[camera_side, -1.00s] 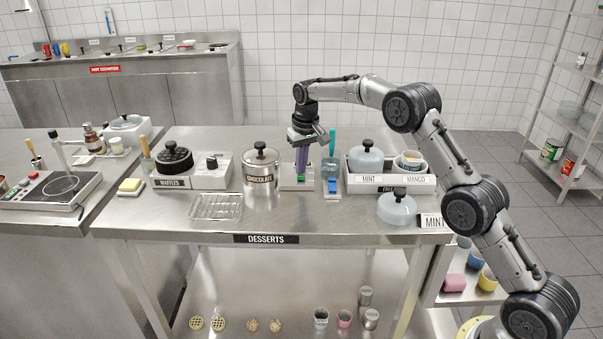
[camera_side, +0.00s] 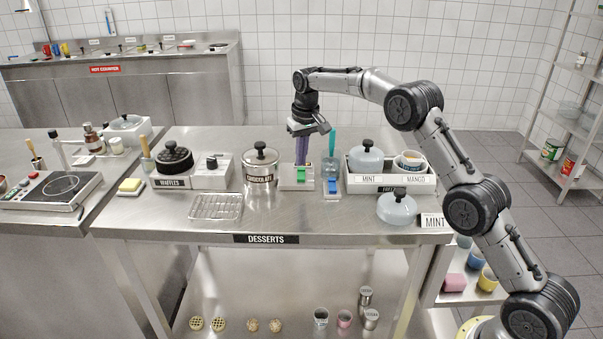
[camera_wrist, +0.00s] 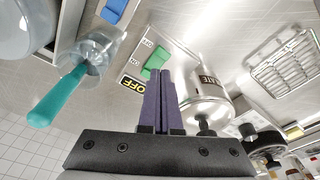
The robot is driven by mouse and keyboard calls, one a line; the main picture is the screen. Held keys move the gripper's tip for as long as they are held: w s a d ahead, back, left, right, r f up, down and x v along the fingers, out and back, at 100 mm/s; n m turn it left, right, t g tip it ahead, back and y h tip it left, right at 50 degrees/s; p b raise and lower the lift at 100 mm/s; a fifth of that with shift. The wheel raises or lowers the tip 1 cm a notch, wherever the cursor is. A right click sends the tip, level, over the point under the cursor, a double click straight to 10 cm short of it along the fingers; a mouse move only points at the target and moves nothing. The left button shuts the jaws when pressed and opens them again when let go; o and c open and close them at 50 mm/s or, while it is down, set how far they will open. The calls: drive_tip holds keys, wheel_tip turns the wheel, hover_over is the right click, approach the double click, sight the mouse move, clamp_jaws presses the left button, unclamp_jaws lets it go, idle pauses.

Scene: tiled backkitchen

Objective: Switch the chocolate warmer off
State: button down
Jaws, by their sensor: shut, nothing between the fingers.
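The chocolate warmer (camera_side: 260,172) is a steel pot with a black-knobbed lid and a CHOCOLATE label. To its right is a small pale switch base (camera_side: 297,186) with a green switch (camera_side: 300,175). In the wrist view the green switch (camera_wrist: 155,59) sits between small ON and OFF marks, beside a black plate (camera_wrist: 133,84) reading OFF upside down. I cannot tell which way the switch is tipped. My gripper (camera_side: 302,162) has purple fingers, shut and empty, leaning just above and behind the green switch. The closed fingertips (camera_wrist: 158,73) overlap its lower edge; contact is unclear.
A blue switch (camera_side: 332,186) and a clear jar with a teal-handled tool (camera_side: 332,145) stand close on the right. The waffle maker (camera_side: 190,172) is left of the pot, with a wire rack (camera_side: 215,206) in front. Mint and mango tubs stand right.

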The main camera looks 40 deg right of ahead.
sight(301, 177)
drive_tip(key=shift+r, duration=1.8)
